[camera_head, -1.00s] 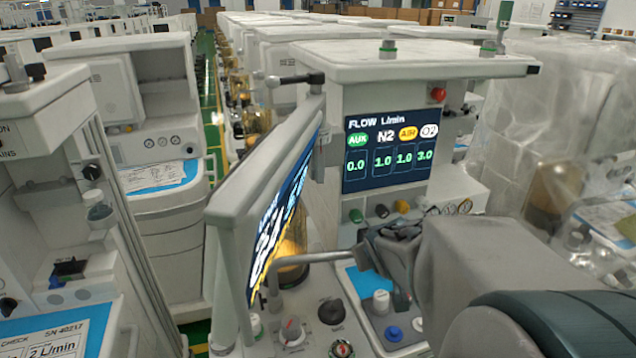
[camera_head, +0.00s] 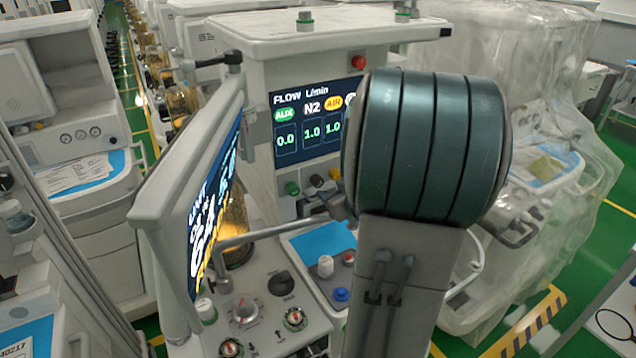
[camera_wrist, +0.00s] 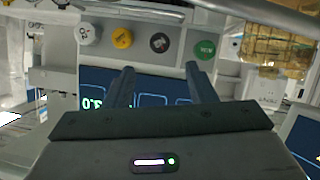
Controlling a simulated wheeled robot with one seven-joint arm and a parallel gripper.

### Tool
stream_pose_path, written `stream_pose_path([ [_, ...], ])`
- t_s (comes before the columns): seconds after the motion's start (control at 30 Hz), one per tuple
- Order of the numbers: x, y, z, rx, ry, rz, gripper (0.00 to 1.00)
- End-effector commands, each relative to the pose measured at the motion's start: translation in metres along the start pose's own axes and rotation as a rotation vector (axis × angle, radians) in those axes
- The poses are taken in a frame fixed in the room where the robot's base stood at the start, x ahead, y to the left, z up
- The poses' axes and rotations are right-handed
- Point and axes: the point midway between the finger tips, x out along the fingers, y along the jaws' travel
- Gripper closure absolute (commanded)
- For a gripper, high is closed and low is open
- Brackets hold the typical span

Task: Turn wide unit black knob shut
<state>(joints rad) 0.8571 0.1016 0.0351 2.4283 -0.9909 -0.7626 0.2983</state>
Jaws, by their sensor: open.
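The wide unit (camera_head: 232,38) has a flow display (camera_head: 305,140) with a row of small knobs under it. The black knob (camera_head: 317,181) sits between a green knob (camera_head: 292,188) and a yellow knob (camera_head: 334,174). In the wrist view, which is upside down, the black knob (camera_wrist: 160,42) lies ahead of and between my fingertips, apart from them. My gripper (camera_wrist: 160,68) is open and empty, pointing at the knob row. A white knob (camera_wrist: 87,33) is at the row's left there. In the head view my arm hides the right part of the display, and the gripper is mostly hidden.
A tilted side screen (camera_head: 212,205) stands left of the panel, with a grey bar (camera_head: 265,232) near the knobs. Another black knob (camera_head: 281,283) is on the worktop. A plastic-covered cart (camera_head: 535,130) stands at right. Green floor (camera_head: 560,300) shows at lower right.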

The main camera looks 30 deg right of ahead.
Motion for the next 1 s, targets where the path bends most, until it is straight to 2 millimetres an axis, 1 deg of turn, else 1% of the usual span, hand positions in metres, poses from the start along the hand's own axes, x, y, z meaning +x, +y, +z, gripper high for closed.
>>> stream_pose_path([
  [0.03,0.011,-0.001,0.001,0.002,-0.001,-0.003,0.49],
  [0.2,0.041,-0.001,0.001,0.002,-0.002,-0.002,0.49],
  [0.4,0.072,-0.001,0.0,0.001,-0.001,-0.001,0.49],
  [0.5,0.083,0.0,0.0,0.001,-0.001,0.001,0.49],
  [0.7,0.095,0.0,0.0,0.001,-0.001,0.001,0.49],
  [1.0,0.096,0.0,0.0,0.0,-0.001,0.001,0.49],
])
